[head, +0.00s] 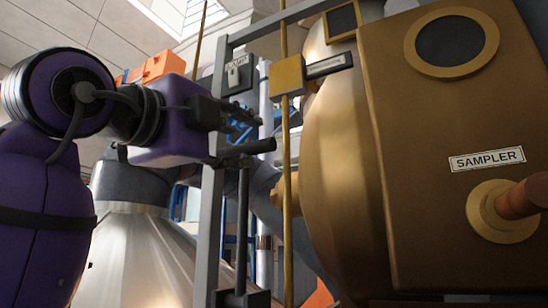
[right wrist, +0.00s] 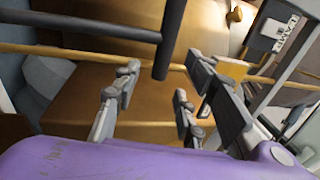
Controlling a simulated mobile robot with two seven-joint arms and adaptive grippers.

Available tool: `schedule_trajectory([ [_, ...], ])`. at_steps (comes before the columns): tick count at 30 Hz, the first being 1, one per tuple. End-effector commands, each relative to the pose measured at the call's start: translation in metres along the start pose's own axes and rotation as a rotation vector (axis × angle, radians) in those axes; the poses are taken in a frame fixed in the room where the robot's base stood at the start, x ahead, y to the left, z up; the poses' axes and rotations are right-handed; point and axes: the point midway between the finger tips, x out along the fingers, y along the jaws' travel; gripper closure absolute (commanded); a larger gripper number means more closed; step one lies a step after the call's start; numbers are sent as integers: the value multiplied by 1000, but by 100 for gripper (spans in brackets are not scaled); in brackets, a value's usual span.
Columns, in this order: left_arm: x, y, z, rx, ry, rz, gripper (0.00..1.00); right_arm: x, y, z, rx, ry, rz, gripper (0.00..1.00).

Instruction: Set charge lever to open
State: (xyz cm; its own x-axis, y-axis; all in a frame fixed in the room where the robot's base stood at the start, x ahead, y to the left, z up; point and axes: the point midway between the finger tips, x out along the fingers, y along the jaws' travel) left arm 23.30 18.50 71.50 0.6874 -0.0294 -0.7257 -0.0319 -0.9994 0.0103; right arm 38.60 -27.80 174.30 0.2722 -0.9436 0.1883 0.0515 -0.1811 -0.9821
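My right gripper (head: 243,137), on the purple arm, is at the left-centre of the head view, in front of a grey frame. In the right wrist view its fingers (right wrist: 162,82) are spread apart with nothing clamped. A dark lever has a horizontal grip (head: 262,146) and an upright rod (head: 242,215); which label belongs to it I cannot read. In the right wrist view the end of the dark grip (right wrist: 167,45) points in between the fingertips. Whether they touch it I cannot tell. The dark rod (right wrist: 80,26) crosses the top left there. My left gripper is not in view.
A grey frame post (head: 207,215) stands beside the lever. A thin yellow rod (head: 289,200) with a yellow block (head: 288,75) runs close to its right. A labelled plate (head: 238,74) is above. The brass sampler housing (head: 440,120) fills the right side.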

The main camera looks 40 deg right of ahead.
Motion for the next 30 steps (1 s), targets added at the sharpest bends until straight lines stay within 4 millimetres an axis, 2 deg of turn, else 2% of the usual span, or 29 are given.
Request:
schedule_trajectory([
  [7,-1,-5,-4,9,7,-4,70,7,-2,-1,1,0,-2,61],
  [14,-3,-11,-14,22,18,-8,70,43,-4,-4,5,3,-2,61],
  [21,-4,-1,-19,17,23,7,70,72,-3,-2,3,1,-2,61],
  [30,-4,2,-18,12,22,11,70,78,-1,0,0,-1,-2,61],
])
